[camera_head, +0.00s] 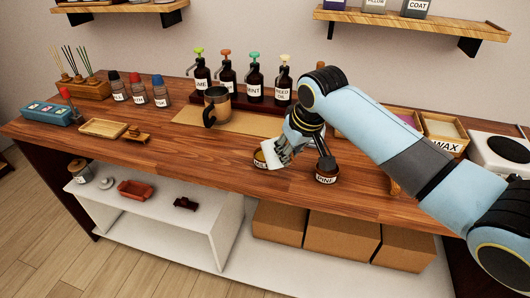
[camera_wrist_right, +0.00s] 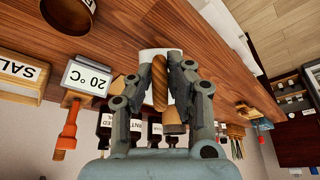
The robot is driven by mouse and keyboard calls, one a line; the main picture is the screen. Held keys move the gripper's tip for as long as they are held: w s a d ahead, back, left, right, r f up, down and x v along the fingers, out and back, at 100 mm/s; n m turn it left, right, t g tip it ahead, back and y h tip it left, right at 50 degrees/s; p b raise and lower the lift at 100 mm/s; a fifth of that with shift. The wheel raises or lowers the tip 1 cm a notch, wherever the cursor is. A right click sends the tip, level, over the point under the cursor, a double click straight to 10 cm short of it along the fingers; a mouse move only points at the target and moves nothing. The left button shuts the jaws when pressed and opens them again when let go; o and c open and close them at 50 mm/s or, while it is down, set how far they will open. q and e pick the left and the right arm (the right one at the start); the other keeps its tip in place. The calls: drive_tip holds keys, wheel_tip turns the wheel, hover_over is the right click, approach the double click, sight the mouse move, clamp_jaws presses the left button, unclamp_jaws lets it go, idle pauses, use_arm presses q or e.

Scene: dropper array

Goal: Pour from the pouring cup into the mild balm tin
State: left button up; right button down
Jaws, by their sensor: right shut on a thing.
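My right gripper (camera_head: 285,150) is shut on the brown, twisted handle (camera_wrist_right: 160,82) of a white cup, which I take as the pouring cup (camera_head: 272,158). The cup's white body also shows behind the handle in the right wrist view (camera_wrist_right: 148,54). In the head view the cup is at the right side of a small dark tin with a yellowish inside, apparently the mild balm tin (camera_head: 259,160). The cup and gripper partly cover this tin and its label. I cannot tell the cup's tilt, whether it touches the tin, or whether anything flows. My left gripper is not in view.
A second dark tin (camera_head: 326,173) stands to the right, near the counter's front edge. A metal mug (camera_head: 216,106) stands on the mat behind. Several pump bottles (camera_head: 254,84) line the back. A wax box (camera_head: 443,136) is at right.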

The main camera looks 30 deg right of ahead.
drive_tip(key=shift+s+f+t, duration=0.5)
drive_tip(key=shift+s+t, duration=0.05)
drive_tip(key=shift+t, duration=0.15)
wheel_tip(320, 180, down, 2)
drive_tip(key=t+b, duration=0.2)
drive_tip(key=b, duration=0.1)
drive_tip(key=shift+r+t+b, duration=0.2)
drive_tip(key=shift+t+b, duration=0.4)
drive_tip(key=shift+t, duration=0.6)
drive_tip(key=shift+r+p, duration=0.4)
drive_tip(key=shift+r, duration=0.1)
drive_tip(key=shift+w, duration=0.3)
drive_tip(key=shift+r+p, duration=0.1)
drive_tip(key=shift+p, duration=0.25)
wheel_tip(320, 180, up, 2)
drive_tip(key=p, duration=0.2)
drive_tip(key=shift+s+r+p, duration=0.1)
drive_tip(key=shift+s+p, duration=0.05)
drive_tip(key=shift+p, duration=0.15)
drive_tip(key=shift+r+p, duration=0.3)
drive_tip(key=shift+p, duration=0.15)
drive_tip(key=shift+f, duration=0.1)
